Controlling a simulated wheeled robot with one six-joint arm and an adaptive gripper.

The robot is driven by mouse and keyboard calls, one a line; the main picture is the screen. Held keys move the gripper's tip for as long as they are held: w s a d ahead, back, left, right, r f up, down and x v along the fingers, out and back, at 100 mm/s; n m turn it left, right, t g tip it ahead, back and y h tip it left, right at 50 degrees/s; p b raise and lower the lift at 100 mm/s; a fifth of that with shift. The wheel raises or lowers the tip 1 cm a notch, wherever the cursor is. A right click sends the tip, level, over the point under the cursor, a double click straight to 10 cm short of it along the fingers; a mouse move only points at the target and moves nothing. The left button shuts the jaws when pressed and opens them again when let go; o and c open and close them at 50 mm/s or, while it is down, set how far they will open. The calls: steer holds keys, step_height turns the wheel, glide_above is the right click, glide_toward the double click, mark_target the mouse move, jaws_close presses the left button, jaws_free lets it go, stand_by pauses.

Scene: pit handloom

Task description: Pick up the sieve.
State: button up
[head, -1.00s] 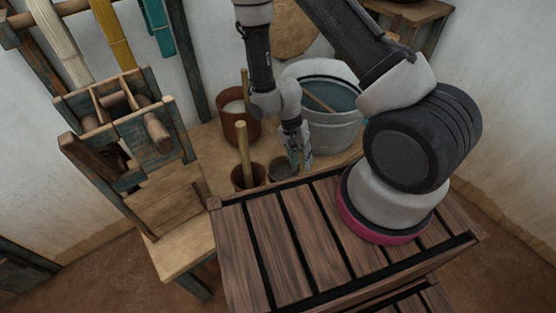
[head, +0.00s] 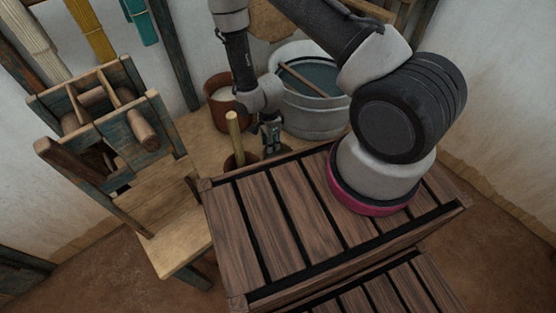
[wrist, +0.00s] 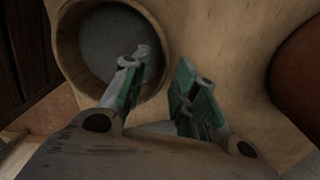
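The sieve (wrist: 97,38) shows in the wrist view as a round wooden rim around a grey mesh, at the upper left, lying on a pale wooden surface. My gripper (wrist: 163,62) is open, with green-padded fingers. In the picture, its left finger overlaps the sieve's inside and right rim, and its right finger is outside the rim over bare wood. I cannot tell whether either finger touches the sieve. In the head view my gripper (head: 270,143) points down behind the slatted top and hides most of the sieve.
A brown pot with a wooden stick (head: 233,130) stands just left of my gripper. A brown bucket with white contents (head: 226,108) and a large grey tub (head: 312,115) stand behind. The dark slatted top (head: 285,225) lies in front. A wooden frame (head: 110,130) stands left.

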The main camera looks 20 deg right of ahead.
steer(key=shift+s+f, duration=0.1)
steer(key=shift+f, duration=1.4)
jaws_close()
steer(key=shift+r, duration=0.1)
